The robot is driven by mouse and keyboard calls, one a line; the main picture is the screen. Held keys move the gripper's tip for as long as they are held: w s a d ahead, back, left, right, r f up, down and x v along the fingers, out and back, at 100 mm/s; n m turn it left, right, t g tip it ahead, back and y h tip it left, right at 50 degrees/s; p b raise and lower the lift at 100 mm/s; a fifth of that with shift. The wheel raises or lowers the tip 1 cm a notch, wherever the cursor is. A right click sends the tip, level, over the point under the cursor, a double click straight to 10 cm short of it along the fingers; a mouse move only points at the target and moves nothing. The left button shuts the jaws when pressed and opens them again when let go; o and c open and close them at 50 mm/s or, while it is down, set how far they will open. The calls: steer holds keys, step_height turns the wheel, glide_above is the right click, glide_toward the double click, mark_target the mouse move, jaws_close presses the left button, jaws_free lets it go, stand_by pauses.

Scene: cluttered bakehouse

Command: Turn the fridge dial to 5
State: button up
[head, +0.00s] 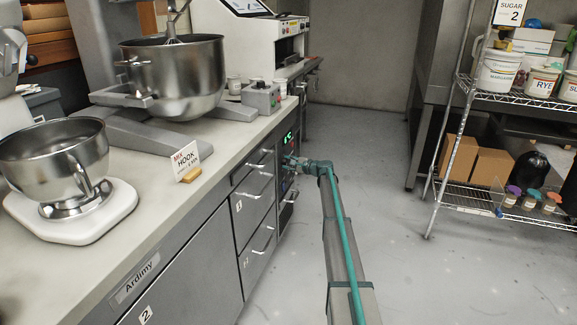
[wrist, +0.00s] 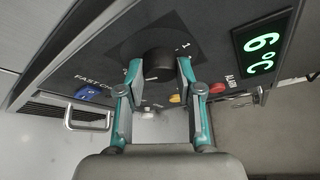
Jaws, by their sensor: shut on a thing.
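In the wrist view the fridge dial (wrist: 160,65) is a round black knob on a dark control panel, with a white "1" beside it at the upper right. A short white mark shows near its lower left edge. Other numbers are hidden or too small to read. My gripper (wrist: 159,72) has one teal finger on each side of the dial and is shut on it. In the head view my gripper (head: 290,160) reaches the panel below the counter. The green display (wrist: 263,45) reads 6°C in the wrist view; it also shows in the head view (head: 288,136).
A blue button (wrist: 88,93), a yellow button (wrist: 177,98) and a red button (wrist: 217,88) sit around the dial. A metal handle (wrist: 88,119) juts out below. Drawers (head: 254,192) lie left of the panel.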

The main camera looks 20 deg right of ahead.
steer(key=n+t+b, duration=0.1)
steer(key=n+b, duration=0.1)
steer(key=b, duration=0.3)
steer(key=n+t+b, duration=0.1)
steer(key=n+b, duration=0.1)
steer(key=b, duration=0.3)
steer(key=n+t+b, duration=0.1)
steer(key=n+b, duration=0.1)
steer(key=b, duration=0.4)
steer(key=shift+f+y, duration=0.3)
steer(key=shift+f, duration=0.05)
steer(key=o, duration=1.1)
steer(key=shift+o, duration=0.2)
steer(key=v, duration=1.2)
